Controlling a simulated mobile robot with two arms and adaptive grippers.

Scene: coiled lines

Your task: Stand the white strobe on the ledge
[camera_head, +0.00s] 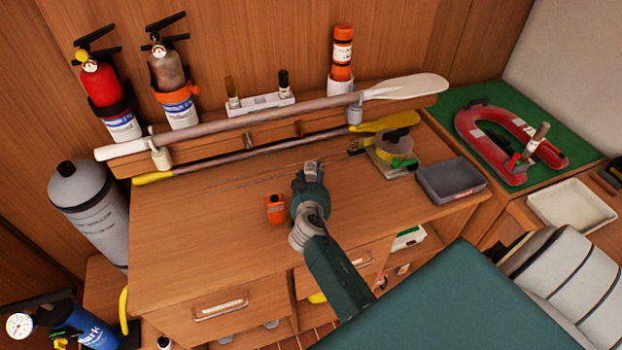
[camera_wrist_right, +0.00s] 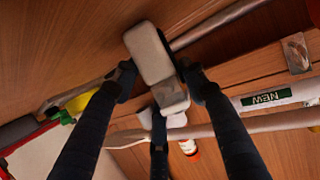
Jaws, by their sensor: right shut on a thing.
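The white strobe (camera_wrist_right: 150,52) shows in the right wrist view as a pale, boxy body with a smaller stepped end, held between the dark fingers of my right gripper (camera_wrist_right: 158,78). In the head view my right gripper (camera_head: 312,172) is above the middle of the desk, and the strobe is mostly hidden there. The wooden ledge (camera_head: 225,138) runs along the back wall, beyond the gripper. Two oars lie along its front. My left gripper is not in view.
On the ledge stand a white holder with two posts (camera_head: 262,103) and an orange canister (camera_head: 342,60). An orange device (camera_head: 275,209) is on the desk (camera_head: 200,240) left of my gripper. A tape roll (camera_head: 393,146) and grey tray (camera_head: 450,181) are at right.

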